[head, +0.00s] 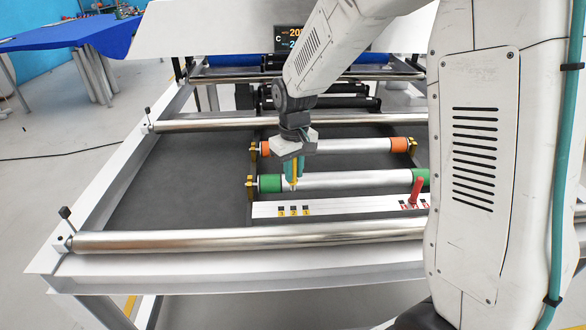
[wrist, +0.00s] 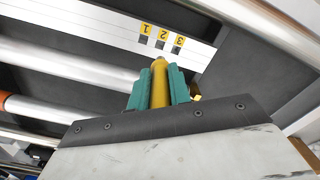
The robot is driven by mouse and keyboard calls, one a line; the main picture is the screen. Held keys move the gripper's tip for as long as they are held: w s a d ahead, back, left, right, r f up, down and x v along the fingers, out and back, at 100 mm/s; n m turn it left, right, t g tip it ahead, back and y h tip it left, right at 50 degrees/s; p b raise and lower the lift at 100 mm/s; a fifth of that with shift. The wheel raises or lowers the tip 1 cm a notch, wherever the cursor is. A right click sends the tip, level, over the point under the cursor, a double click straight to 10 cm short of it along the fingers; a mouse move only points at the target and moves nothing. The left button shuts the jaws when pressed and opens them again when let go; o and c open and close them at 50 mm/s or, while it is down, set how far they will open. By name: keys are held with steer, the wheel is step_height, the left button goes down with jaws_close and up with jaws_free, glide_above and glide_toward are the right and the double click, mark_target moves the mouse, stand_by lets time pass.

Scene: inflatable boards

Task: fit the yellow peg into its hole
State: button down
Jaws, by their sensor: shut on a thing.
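My gripper (head: 293,172) has teal fingers and is shut on the yellow peg (wrist: 159,84). The peg points out past the fingertips, and its lower tip also shows in the head view (head: 295,184). In the head view the tip appears just above and behind the white strip (head: 345,206). Three dark square holes (head: 293,208) with yellow labels 1, 2 and 3 sit near the strip's left end. In the wrist view the holes (wrist: 159,45) lie beyond the peg tip, and the peg is apart from them. Which hole matches the peg, I cannot tell.
A red peg (head: 417,190) stands tilted at the strip's right end, by red-marked holes. Behind the strip run a roller with green ends (head: 335,181) and one with orange ends (head: 350,147). A steel roller (head: 240,239) crosses in front. Dark bed (head: 190,180) lies clear at left.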

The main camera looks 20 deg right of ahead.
mark_target(294, 180)
steer(key=shift+f, duration=2.9)
steer(key=shift+f, duration=2)
steer(key=c, duration=1.2)
jaws_free()
step_height(294, 180, up, 8)
steer(key=shift+f, duration=0.1)
